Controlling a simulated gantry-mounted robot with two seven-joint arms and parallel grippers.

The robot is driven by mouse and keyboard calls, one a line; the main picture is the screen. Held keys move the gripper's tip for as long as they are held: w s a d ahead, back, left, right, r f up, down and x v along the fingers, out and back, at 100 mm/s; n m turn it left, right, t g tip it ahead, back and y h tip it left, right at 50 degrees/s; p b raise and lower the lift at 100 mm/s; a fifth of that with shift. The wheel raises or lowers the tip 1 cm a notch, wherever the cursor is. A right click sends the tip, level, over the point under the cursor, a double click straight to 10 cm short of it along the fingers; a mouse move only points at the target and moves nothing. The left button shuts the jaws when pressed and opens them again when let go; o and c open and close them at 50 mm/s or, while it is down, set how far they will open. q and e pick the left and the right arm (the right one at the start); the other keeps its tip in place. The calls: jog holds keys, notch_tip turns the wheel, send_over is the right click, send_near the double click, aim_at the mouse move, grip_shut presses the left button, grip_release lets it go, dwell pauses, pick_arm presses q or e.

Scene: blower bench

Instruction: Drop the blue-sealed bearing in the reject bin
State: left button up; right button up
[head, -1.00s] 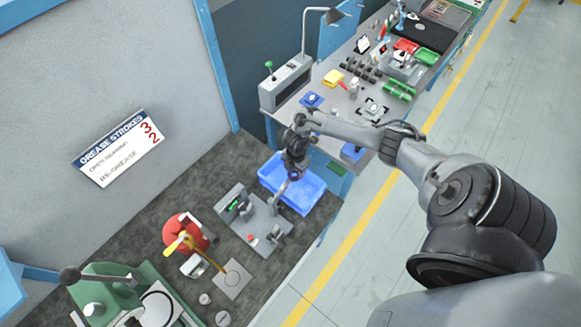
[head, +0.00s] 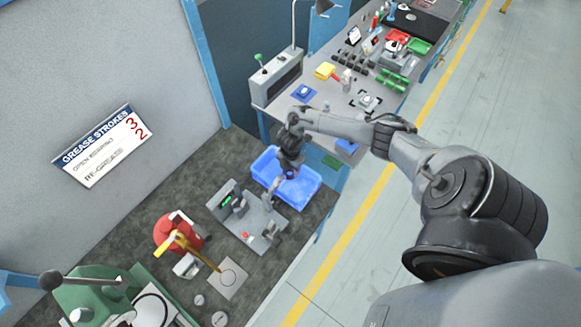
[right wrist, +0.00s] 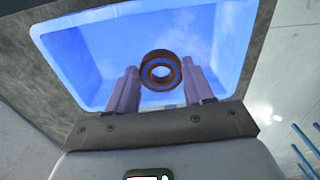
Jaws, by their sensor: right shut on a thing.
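My right gripper (head: 281,182) reaches down over the blue bin (head: 309,189), near its left part, in the head view. In the right wrist view its two fingers (right wrist: 160,87) are shut on the bearing (right wrist: 148,69). The bearing is a brownish ring with a blue face inside and a hole at its centre. The bin's open inside (right wrist: 85,60) lies behind and below it and looks empty. The bearing is small in the head view. My left gripper is not in view.
A grey fixture (head: 243,222) with a green display stands just left of the bin. A red grease pot (head: 168,232) with a yellow handle and a green press (head: 90,300) stand further left. A bench (head: 335,98) with several parts lies behind the bin.

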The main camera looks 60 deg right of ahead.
notch_tip(320, 180, down, 7)
jog(key=b, duration=0.5)
jog(key=shift+r, duration=0.1)
jog(key=shift+f+b, duration=0.5)
jog(key=shift+f, duration=0.2)
jog(key=o, duration=1.1)
jog(key=shift+r, duration=0.55)
notch_tip(320, 180, up, 10)
jog(key=shift+f+p, duration=0.15)
jog(key=shift+p, duration=0.6)
